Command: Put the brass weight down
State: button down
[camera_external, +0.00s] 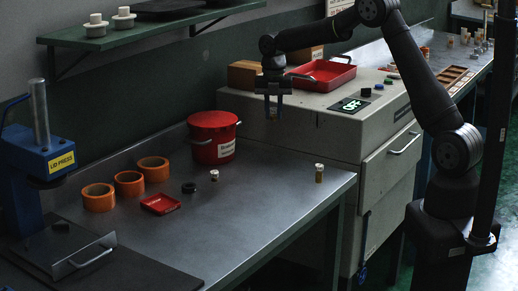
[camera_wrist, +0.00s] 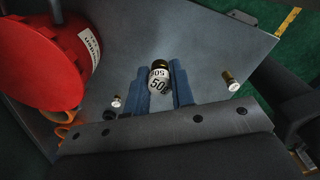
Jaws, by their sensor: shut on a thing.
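My gripper (camera_external: 273,108) hangs pointing down in the air, in front of the grey cabinet's left part in the external view. It is shut on the brass weight (camera_wrist: 159,78), which has a white label reading 50 and sits between the two blue-looking fingers (camera_wrist: 162,90) in the wrist view. In the external view only a small brass-coloured bit of the weight shows below the fingertips. The metal bench top (camera_external: 265,205) lies below, apart from the weight.
A red lidded bucket (camera_external: 212,138), orange rings (camera_external: 128,183), a small red tray (camera_external: 160,205) and a black ring (camera_external: 189,187) stand on the bench. Two small pieces, one white-topped (camera_external: 214,175) and one brass (camera_external: 319,173), stand apart. The bench's front middle is clear.

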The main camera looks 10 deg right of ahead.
jog(key=s+a+f+n, duration=0.1)
jog(key=a+n, duration=0.2)
send_over(230, 172)
notch_tip(230, 172, down, 7)
jog(key=shift+w+d+f, duration=0.15)
jog(key=shift+f, duration=2)
jog(key=shift+f, duration=0.15)
jog(key=shift+f, duration=0.5)
jog(key=c, duration=1.2)
grip_release()
jog(key=shift+c, duration=0.2)
jog(key=shift+r, duration=0.1)
